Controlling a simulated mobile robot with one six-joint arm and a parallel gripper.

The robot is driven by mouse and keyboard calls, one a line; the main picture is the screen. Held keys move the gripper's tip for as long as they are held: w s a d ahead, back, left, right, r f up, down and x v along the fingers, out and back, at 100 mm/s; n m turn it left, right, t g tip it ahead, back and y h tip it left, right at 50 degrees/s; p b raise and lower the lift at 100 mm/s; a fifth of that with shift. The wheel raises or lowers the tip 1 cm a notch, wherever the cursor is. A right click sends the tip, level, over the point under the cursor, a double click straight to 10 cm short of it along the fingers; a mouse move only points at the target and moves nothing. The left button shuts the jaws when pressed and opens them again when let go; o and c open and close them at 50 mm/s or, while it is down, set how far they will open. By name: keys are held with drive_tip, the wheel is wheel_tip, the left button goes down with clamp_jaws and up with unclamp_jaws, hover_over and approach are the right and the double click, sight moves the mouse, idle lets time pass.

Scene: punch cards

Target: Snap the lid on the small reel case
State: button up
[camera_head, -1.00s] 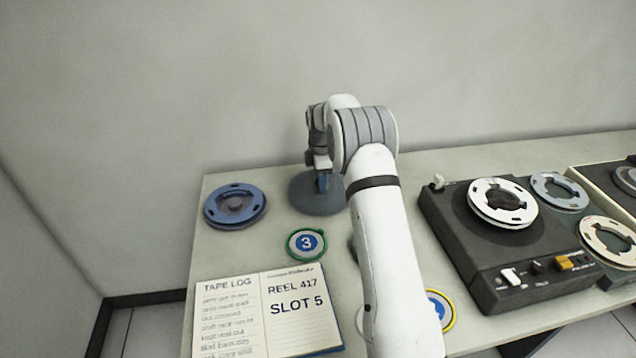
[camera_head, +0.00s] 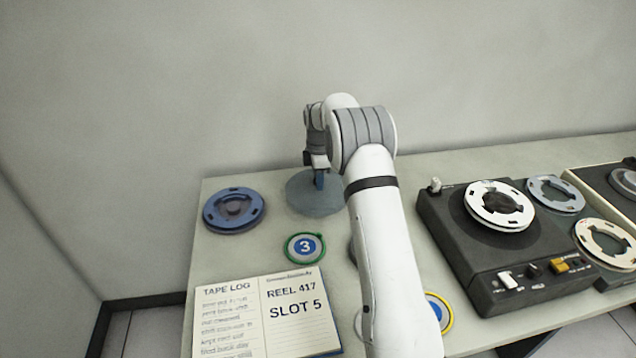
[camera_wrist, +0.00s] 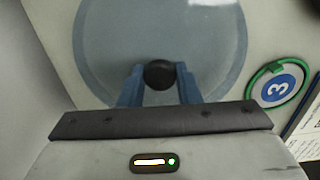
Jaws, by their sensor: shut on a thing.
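A round, grey-blue lid (camera_head: 308,202), see-through at the rim, lies flat under my gripper (camera_head: 321,180) near the back of the table. In the wrist view the lid (camera_wrist: 110,45) fills the top, with a black knob (camera_wrist: 159,74) at its middle. The two blue fingers of my gripper are shut on the knob from either side. I cannot tell whether the small reel case is under the lid or whether the lid is raised. A blue reel-like disc (camera_head: 215,214) lies on the table to the left, apart from the lid.
A green-ringed badge marked 3 (camera_head: 290,249) and an open tape log (camera_head: 300,335) lie in front. A dark tape machine (camera_head: 470,255) with reels stands right of my arm. A yellow-ringed badge (camera_head: 447,318) is partly hidden by my arm. The wall rises close behind.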

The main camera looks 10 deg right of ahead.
drive_tip(key=shift+r+p, duration=1.55)
drive_tip(key=shift+r, duration=1.2)
